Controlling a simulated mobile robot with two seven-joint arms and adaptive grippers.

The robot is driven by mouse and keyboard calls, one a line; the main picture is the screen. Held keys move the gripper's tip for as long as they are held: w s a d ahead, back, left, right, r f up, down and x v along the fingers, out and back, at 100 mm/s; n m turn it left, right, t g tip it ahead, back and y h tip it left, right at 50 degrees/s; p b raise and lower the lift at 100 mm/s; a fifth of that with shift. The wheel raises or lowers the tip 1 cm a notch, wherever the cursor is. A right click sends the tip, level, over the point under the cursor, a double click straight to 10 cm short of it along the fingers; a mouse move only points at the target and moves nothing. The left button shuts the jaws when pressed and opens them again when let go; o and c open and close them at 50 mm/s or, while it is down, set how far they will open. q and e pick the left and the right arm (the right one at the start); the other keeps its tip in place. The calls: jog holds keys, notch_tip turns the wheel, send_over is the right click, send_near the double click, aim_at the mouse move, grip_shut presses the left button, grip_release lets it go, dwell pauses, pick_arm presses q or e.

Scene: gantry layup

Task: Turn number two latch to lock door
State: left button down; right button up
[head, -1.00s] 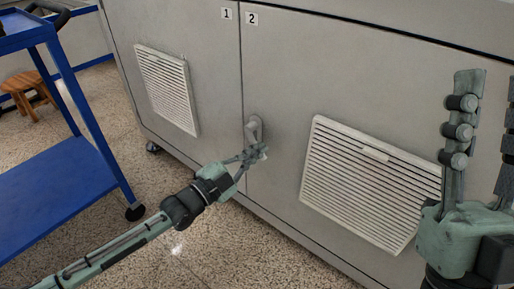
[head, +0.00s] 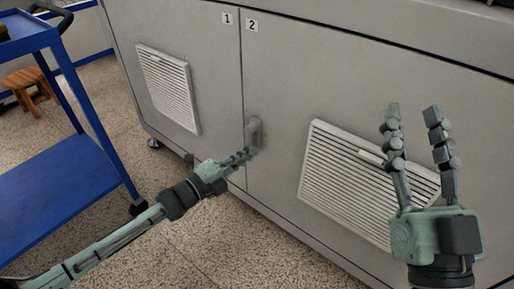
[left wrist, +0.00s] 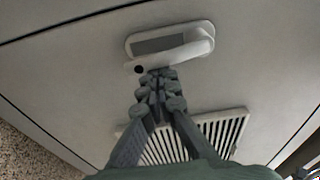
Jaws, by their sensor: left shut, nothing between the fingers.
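The number two latch (head: 254,130) is a small grey handle on an oval plate, on the door marked 2 (head: 280,100), just right of the door seam. In the left wrist view the latch (left wrist: 172,40) has its handle lying along the plate, with a dark round hole beside it. My left gripper (head: 247,155) is shut and empty, its fingertips at the lower end of the latch. In the left wrist view the fingertips (left wrist: 157,78) sit right by the plate's edge; I cannot tell whether they touch it. My right gripper (head: 413,115) is open and empty, pointing up.
The number 2 label (head: 251,25) is above the latch, and door 1 (head: 190,60) is to its left. A slatted vent (head: 335,175) lies right of the latch. A blue cart (head: 60,195) stands at the left, with open speckled floor between.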

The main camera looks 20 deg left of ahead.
pick_arm(q)
jog(key=shift+w+a+m, duration=0.1)
jog(key=shift+a+m, duration=0.1)
jog(key=shift+m, duration=0.1)
pick_arm(e)
jog(key=shift+a+f, duration=0.1)
jog(key=shift+f, duration=0.1)
dwell(0.3)
